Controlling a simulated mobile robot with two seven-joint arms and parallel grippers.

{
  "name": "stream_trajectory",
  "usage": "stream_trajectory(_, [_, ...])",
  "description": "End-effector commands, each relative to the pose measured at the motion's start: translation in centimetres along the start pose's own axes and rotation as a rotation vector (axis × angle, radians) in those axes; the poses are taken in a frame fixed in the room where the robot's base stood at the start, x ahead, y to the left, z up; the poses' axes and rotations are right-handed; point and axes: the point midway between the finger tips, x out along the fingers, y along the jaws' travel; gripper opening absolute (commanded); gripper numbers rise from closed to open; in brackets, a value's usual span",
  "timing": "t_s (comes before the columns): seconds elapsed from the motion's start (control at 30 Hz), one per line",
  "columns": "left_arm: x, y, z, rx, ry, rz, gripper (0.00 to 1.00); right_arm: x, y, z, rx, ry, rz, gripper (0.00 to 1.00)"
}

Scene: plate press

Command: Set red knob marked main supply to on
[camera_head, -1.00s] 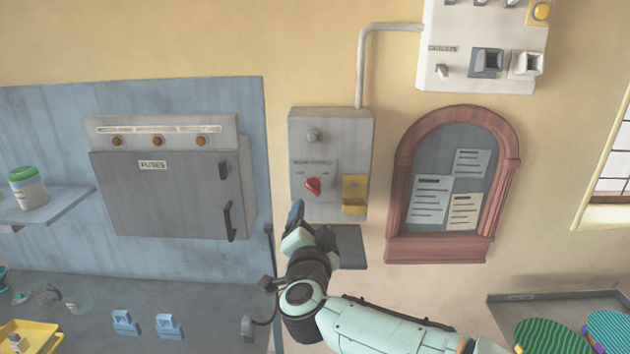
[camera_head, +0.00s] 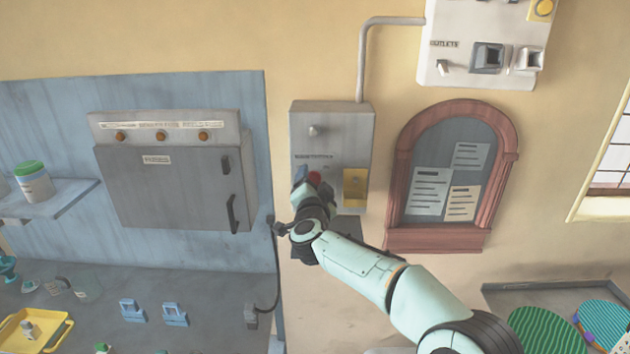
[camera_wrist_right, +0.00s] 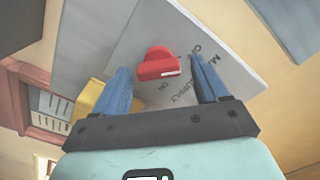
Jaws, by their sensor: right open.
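The red knob (camera_head: 315,178) sits on the front of the grey switch box (camera_head: 352,130) on the wall. In the head view my right gripper partly covers it. In the right wrist view the red knob (camera_wrist_right: 158,64) lies between the two blue fingers, a little beyond their tips, with a white mark on its edge. My right gripper (camera_head: 302,178) is open in front of the box, and its fingers also show in the wrist view (camera_wrist_right: 160,78). Lettering is on the plate (camera_wrist_right: 205,75) around the knob, partly hidden. My left gripper is not in view.
A yellow holder (camera_head: 355,188) is on the box, right of the knob. A white outlet panel (camera_head: 460,65) is above right.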

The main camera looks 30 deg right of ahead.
Motion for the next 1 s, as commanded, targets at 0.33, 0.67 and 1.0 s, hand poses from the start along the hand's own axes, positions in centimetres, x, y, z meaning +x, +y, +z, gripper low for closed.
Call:
stream_trajectory(0.33, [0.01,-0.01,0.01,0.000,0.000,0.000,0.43,0.12,0.08,0.05,0.000,-0.001,0.001,0.51])
stream_trajectory(0.67, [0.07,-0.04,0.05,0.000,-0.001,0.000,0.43,0.10,0.10,0.07,0.009,-0.001,0.001,0.17])
stream_trajectory(1.0, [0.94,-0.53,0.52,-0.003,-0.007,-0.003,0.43,0.08,0.26,0.17,0.155,-0.001,0.000,0.17])
